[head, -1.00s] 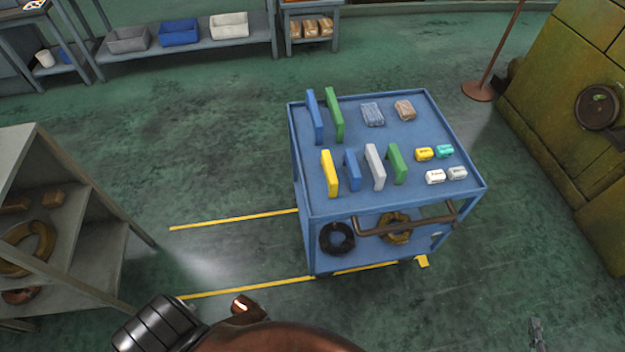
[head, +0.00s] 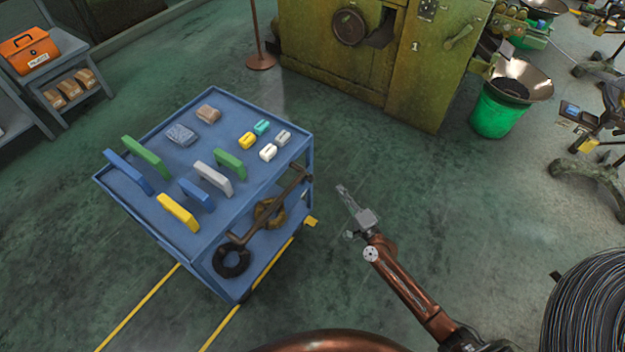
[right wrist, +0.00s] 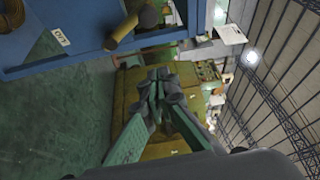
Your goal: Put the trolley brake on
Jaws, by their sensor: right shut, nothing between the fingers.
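The blue trolley (head: 205,236) stands left of centre in the head view, inside yellow floor lines. A small yellow pedal-like part (head: 311,221) sticks out low at its near right corner, close to the floor; I cannot tell its position. In the right wrist view the shut fingers (right wrist: 158,88) are at the centre, with the trolley (right wrist: 75,35) at upper left. My left gripper is not in view.
A green machine (head: 350,55) and a green bin (head: 494,112) stand behind. A wire coil (head: 595,305) is at lower right. Floor right of the trolley is clear.

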